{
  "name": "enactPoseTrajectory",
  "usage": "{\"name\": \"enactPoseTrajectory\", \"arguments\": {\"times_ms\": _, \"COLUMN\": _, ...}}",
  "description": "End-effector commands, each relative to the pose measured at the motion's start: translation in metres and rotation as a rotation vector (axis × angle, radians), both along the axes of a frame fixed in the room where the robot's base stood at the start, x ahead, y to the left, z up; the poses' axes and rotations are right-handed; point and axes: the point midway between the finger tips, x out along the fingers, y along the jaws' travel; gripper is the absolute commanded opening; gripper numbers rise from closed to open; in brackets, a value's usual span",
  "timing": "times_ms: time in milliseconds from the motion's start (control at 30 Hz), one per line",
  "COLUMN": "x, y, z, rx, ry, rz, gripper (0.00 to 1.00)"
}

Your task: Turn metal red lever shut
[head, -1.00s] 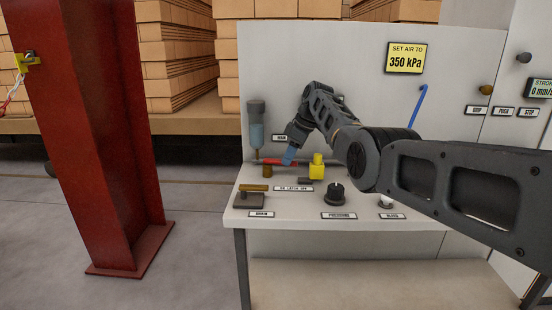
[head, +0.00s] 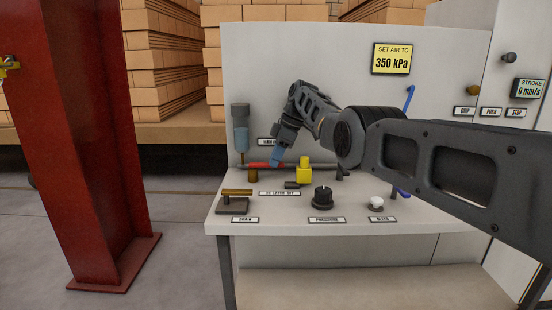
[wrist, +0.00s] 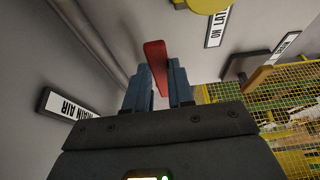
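The red lever (head: 262,164) lies roughly level along the grey pipe at the back of the bench, above a brass fitting. The gap between the fingers is about the lever's width. The lever's pivot is not clear in the wrist view.
A yellow valve block (head: 304,172) stands just right of the lever. A brass drain handle (head: 237,192), a black pressure knob (head: 322,196) and a white bleed button (head: 376,203) sit nearer the front. A red steel column (head: 95,140) stands left of the bench.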

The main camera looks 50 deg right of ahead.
Motion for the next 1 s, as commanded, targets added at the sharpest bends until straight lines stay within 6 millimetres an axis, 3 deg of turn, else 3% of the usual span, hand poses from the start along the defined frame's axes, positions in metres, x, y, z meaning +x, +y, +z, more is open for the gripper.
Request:
{"name": "enactPoseTrajectory", "arguments": {"times_ms": 300, "x": 0.0, "y": 0.0, "z": 0.0, "rx": -0.001, "ry": -0.002, "rz": 0.001, "gripper": 0.49}}
{"name": "enactPoseTrajectory", "arguments": {"times_ms": 633, "x": -0.001, "y": -0.002, "z": 0.007, "rx": -0.001, "ry": -0.002, "rz": 0.0, "gripper": 0.49}}
{"name": "enactPoseTrajectory", "arguments": {"times_ms": 1000, "x": -0.017, "y": -0.017, "z": 0.058, "rx": -0.002, "ry": -0.003, "rz": 0.0, "gripper": 0.49}}
